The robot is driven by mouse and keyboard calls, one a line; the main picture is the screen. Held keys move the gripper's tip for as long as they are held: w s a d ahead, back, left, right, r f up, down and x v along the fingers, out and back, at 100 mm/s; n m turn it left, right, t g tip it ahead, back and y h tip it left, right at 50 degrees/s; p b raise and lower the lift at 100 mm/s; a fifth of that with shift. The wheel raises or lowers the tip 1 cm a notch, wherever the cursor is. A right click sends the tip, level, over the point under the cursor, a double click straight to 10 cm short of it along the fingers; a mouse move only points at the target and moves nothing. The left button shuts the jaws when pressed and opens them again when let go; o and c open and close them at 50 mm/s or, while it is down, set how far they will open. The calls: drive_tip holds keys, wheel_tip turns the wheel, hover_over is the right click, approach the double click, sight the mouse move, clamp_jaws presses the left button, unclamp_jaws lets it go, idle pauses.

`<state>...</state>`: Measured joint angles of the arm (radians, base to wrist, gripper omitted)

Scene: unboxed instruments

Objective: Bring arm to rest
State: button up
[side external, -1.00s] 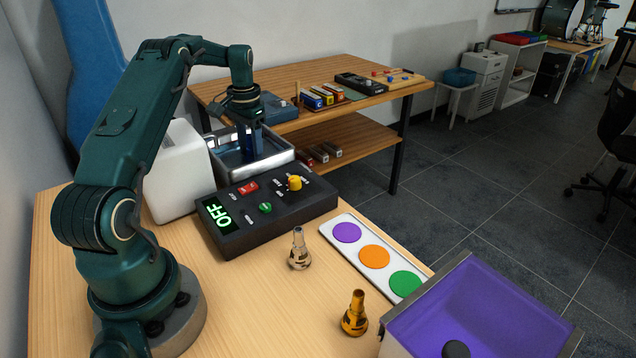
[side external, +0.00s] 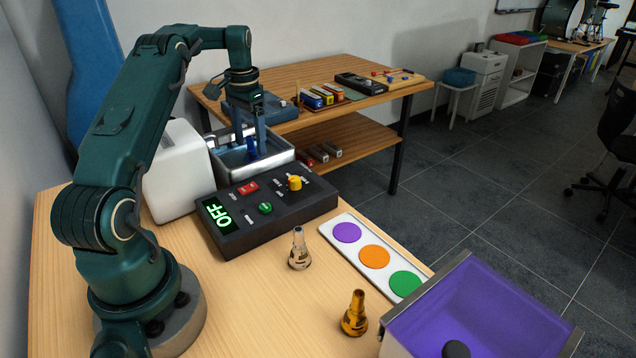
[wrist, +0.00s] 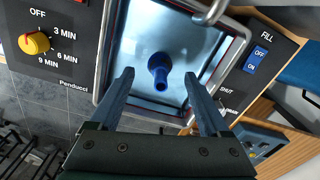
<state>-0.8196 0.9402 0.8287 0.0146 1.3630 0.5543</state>
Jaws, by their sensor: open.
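My gripper (side external: 250,143) hangs over a metal basin (side external: 284,158) behind the control box. Its fingers are apart and nothing is between them; in the wrist view my gripper (wrist: 159,74) frames the basin's inside from either side. A blue mouthpiece-shaped piece (wrist: 160,72) stands in the basin below the fingers, clear of both. It also shows in the side view as a small blue patch (side external: 252,146), partly hidden by the fingers.
A black control box (side external: 225,238) reading OFF is in front of the basin. A white box (side external: 175,180) stands left of the basin.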

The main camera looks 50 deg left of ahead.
drive_tip(key=w+d+r+m+t+y, duration=0.15)
drive_tip(key=w+d+r, duration=0.25)
drive_tip(key=d+r, duration=0.45)
drive_tip(key=s+d+r+m+t, duration=0.2)
drive_tip(key=s+d+r+m, duration=0.1)
drive_tip(key=d+r, duration=0.6)
drive_tip(key=s+d+f+t+h, duration=0.1)
drive_tip(key=s+d+t, duration=0.1)
drive_tip(key=s+d, duration=0.8)
drive_tip(key=s+d+f+n, duration=0.1)
drive_tip(key=s+d+f, duration=0.1)
drive_tip(key=s+f, duration=0.2)
wheel_tip(320, 180, down, 3)
drive_tip(key=shift+s+d+r+h, duration=0.1)
drive_tip(key=shift+s+d+h, duration=0.25)
drive_tip(key=shift+s+d, duration=0.05)
drive_tip(key=shift+n, duration=0.25)
